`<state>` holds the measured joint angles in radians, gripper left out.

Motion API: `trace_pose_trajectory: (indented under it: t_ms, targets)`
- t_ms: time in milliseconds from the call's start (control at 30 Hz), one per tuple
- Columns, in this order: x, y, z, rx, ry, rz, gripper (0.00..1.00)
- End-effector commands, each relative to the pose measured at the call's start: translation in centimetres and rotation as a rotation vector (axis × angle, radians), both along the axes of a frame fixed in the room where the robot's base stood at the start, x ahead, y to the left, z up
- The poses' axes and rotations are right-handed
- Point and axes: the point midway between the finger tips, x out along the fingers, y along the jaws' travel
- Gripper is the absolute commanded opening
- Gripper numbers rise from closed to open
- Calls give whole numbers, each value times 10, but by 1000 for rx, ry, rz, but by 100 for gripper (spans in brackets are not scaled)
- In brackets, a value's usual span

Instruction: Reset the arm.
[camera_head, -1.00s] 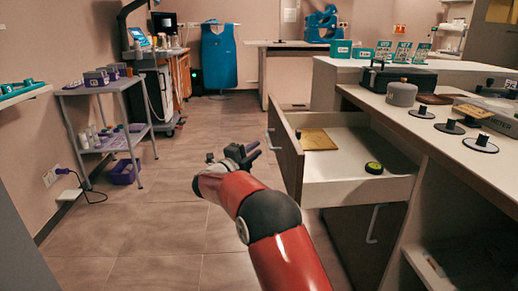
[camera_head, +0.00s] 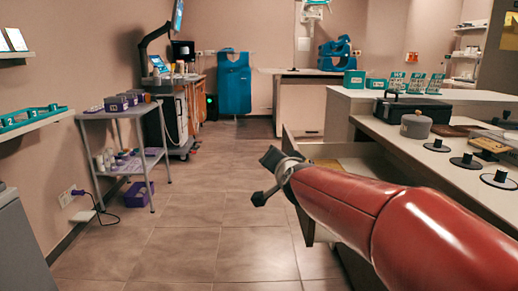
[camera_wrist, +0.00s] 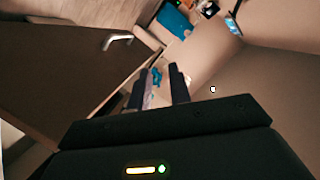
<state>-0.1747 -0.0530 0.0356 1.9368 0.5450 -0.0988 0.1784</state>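My red arm reaches in from the lower right of the head view. My gripper (camera_head: 270,158) is at its dark far end, in the air at the left side of the open drawer (camera_head: 362,170). In the wrist view my gripper (camera_wrist: 159,86) shows two dark fingers held apart, with nothing between them. My arm hides much of the drawer and its contents.
A grey cart (camera_head: 128,113) with purple boxes stands at the left. The counter (camera_head: 405,142) at the right holds a black case (camera_head: 412,110), a grey round container (camera_head: 416,124) and black disc-shaped pieces. The floor (camera_head: 180,235) between is clear.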

Motion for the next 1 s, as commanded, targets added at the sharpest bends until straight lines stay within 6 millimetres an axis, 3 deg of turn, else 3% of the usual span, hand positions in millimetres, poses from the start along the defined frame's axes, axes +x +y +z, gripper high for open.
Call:
trace_pose_trajectory:
  t_ms: [33, 300, 400, 500, 600, 700, 1000]
  targets:
    - [-32, -9, -3, -66, 53, 41, 20]
    - [-206, -61, -84, -433, 442, 226, 20]
    - [-259, -80, -113, -526, 571, 261, 20]
    - [-298, -95, -134, -589, 670, 282, 20]
    - [-322, -103, -147, -622, 734, 293, 20]
    - [-332, -107, -153, -638, 761, 298, 20]
    - [-332, -107, -154, -638, 764, 299, 20]
